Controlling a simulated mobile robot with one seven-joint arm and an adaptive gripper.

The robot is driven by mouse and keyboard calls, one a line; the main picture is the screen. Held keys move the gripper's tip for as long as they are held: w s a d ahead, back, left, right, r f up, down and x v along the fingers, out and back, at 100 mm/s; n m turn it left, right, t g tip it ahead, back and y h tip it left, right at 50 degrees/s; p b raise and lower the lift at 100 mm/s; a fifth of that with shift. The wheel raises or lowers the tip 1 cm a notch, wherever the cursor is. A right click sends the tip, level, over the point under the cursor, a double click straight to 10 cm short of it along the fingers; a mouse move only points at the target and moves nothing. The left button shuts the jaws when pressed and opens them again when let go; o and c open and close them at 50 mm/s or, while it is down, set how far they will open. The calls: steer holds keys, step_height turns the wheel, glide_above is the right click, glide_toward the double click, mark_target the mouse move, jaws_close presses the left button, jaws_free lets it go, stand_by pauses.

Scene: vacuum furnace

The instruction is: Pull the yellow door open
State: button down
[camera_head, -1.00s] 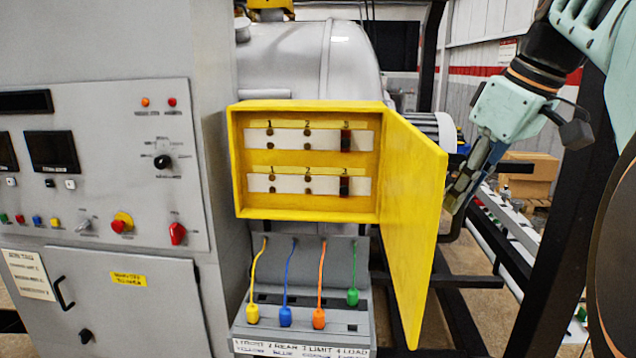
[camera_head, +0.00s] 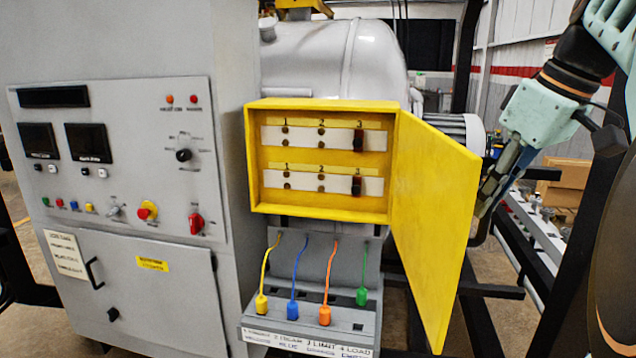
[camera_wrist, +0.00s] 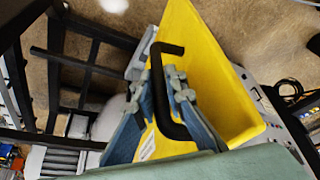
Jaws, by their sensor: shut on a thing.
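The yellow door (camera_head: 432,215) stands swung open to the right of the yellow box (camera_head: 252,165), showing its inside face in the head view. In the wrist view the door's outer face (camera_wrist: 205,60) carries a black bar handle (camera_wrist: 160,95). My gripper (camera_head: 490,195) is at the door's outer side near its free edge, partly hidden behind the door. In the wrist view my gripper (camera_wrist: 172,98) has its fingers around the black handle and is shut on it.
Inside the box are two labelled strips (camera_head: 310,138). Below it, several coloured plugs (camera_head: 292,310) stand on a grey ledge. A grey control cabinet (camera_head: 120,220) is at the left. A dark frame post (camera_head: 580,210) stands right of the door.

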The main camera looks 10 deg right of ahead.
steer(key=shift+s+d, duration=0.1)
steer(key=shift+d, duration=0.25)
stand_by(0.4)
steer(key=c, duration=2)
jaws_free()
steer(key=shift+o, duration=0.2)
steer(key=shift+r, duration=0.1)
steer(key=a+v, duration=0.1)
steer(key=v, duration=0.6)
steer(key=shift+d+r, duration=0.2)
steer(key=shift+d, duration=0.35)
